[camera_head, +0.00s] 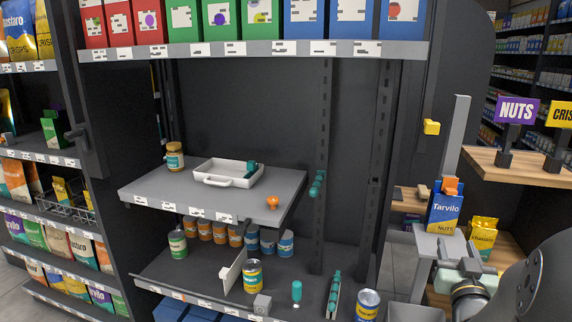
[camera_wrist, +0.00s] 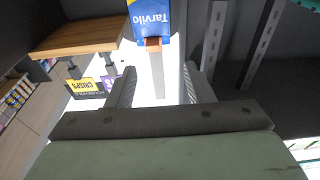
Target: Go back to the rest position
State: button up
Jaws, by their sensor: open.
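My gripper (camera_head: 466,258) is at the lower right of the head view, in front of the small shelves beside the dark rack. In the wrist view my gripper (camera_wrist: 158,85) has its two fingers spread apart, with nothing held between them. A blue and white Tarvilo pack (camera_head: 445,214) stands just beyond it, with an orange piece (camera_head: 450,187) at its top. In the wrist view the Tarvilo pack (camera_wrist: 149,20) is past the fingertips, with a gap between. The lower part of the arm is cut off by the frame.
A grey shelf (camera_head: 145,188) at left holds a white tray (camera_head: 213,180), a jar (camera_head: 174,156) and an orange knob-like item (camera_head: 272,202). Several cans stand on the shelf below. A yellow pack (camera_head: 483,235) is close to my gripper. A wooden shelf (camera_head: 525,169) with signs is above right.

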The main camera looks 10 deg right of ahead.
jog(key=s+a+f+n+g+y+p, duration=0.1)
jog(key=a+f+g+y+p, duration=0.15)
jog(key=a+g, duration=0.4)
jog(key=s+a+f+n+g+y+p, duration=0.1)
jog(key=a+f+g+y+p, duration=0.15)
jog(key=a, duration=0.75)
jog(key=s+a+r+n+g+y+p, duration=0.1)
jog(key=s+a+n+g+y+p, duration=0.1)
jog(key=s+a+g, duration=0.6)
jog(key=s+a+y+p, duration=0.1)
jog(key=s+a, duration=0.3)
jog(key=s, duration=0.4)
jog(key=shift+s+a+n+g, duration=0.15)
jog(key=shift+a+n+g, duration=0.2)
jog(key=shift+n+g, duration=0.05)
